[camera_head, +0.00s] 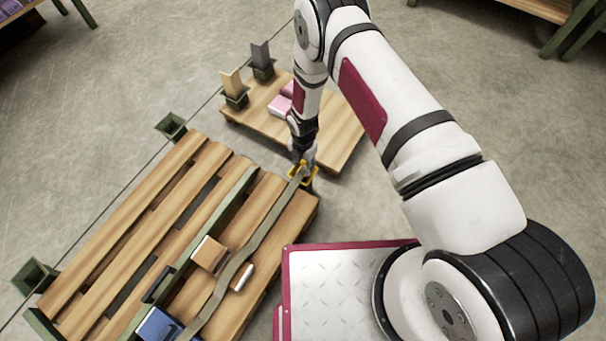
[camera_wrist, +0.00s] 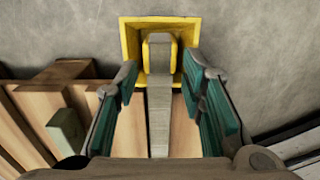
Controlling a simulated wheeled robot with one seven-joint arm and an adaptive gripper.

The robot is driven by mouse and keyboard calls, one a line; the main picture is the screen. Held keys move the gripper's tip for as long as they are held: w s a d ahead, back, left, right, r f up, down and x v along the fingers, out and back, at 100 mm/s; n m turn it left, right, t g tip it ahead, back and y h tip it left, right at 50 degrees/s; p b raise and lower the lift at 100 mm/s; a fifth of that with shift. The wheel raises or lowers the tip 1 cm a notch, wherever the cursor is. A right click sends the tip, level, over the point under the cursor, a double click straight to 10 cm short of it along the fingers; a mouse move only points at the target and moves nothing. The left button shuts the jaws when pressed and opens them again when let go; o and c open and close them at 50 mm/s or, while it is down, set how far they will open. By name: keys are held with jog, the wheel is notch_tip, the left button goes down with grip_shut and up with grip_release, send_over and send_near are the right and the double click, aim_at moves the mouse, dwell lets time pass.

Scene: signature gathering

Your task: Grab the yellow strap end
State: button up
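The yellow strap end (camera_wrist: 160,40) shows in the wrist view at the top middle, in front of or inside a square yellow frame (camera_wrist: 128,40). The grey-brown strap (camera_wrist: 159,120) runs from it back towards my gripper. My gripper (camera_wrist: 166,78) is open, with one teal-padded finger on each side of the strap and a gap on both sides. The yellow end lies at or just beyond the fingertips. In the head view my gripper (camera_head: 302,162) is right over the yellow piece at the pallet's far right corner, partly hiding it. The strap (camera_head: 237,259) lies along the pallet.
The slatted wooden pallet (camera_head: 135,215) carries a brown block (camera_head: 208,252), a smaller brown-and-white block (camera_head: 242,277) and a blue item (camera_head: 157,325). A low wooden platform (camera_head: 342,135) with pink blocks (camera_head: 281,106) stands behind. Dark green sockets (camera_head: 171,126) stand around. The floor at left is clear.

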aim_at(303, 170)
notch_tip(303, 170, down, 4)
jog(key=shift+r+b, duration=0.1)
jog(key=shift+b, duration=0.7)
jog(key=c, duration=0.8)
jog(key=shift+c, duration=0.2)
jog(key=shift+r, duration=0.2)
